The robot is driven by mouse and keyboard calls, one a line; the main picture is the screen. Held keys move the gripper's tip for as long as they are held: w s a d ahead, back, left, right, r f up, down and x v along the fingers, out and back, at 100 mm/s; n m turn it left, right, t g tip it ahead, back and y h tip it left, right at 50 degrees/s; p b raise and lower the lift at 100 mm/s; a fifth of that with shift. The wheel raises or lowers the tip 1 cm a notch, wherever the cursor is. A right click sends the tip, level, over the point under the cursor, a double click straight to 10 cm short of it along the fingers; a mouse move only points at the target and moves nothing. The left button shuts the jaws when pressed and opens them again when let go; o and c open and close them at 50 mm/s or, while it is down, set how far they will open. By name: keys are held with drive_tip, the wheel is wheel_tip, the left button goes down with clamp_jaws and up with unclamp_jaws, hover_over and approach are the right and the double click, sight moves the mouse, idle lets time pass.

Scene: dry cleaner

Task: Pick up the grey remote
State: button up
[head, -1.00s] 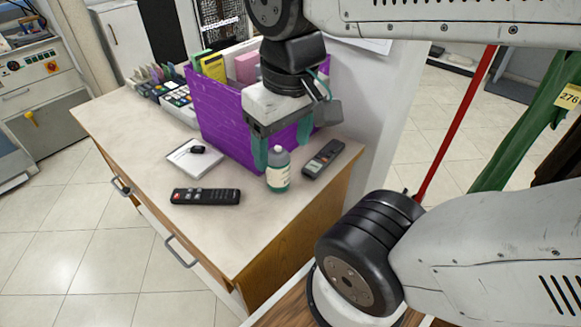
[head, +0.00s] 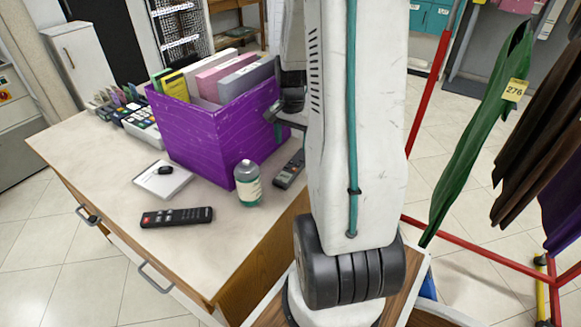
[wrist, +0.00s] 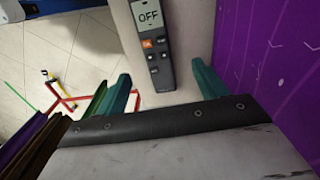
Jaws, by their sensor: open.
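The grey remote (head: 289,170) lies on the counter right of the small bottle in the head view, partly hidden behind my arm. In the wrist view the grey remote (wrist: 154,45) shows its "OFF" display and an orange button, with its top end cut off by the frame. My gripper (wrist: 160,72) is open, with its teal fingers apart to the left and right of the remote's line. Nothing is between the fingers that I can see held. In the head view my gripper (head: 273,113) is mostly hidden behind my arm, beside the purple box.
The purple box (head: 225,135) of folders stands close beside the grey remote. A green-labelled bottle (head: 248,184), a black remote (head: 177,217) and a white pad (head: 162,180) with a small black object share the counter (head: 105,215). Garments hang on a red rack (head: 480,253) at right.

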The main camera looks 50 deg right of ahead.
sight(294, 164)
drive_tip(key=f, duration=0.8)
drive_tip(key=shift+s+d+f, duration=0.15)
drive_tip(key=shift+s+d, duration=0.1)
drive_tip(key=shift+d, duration=0.05)
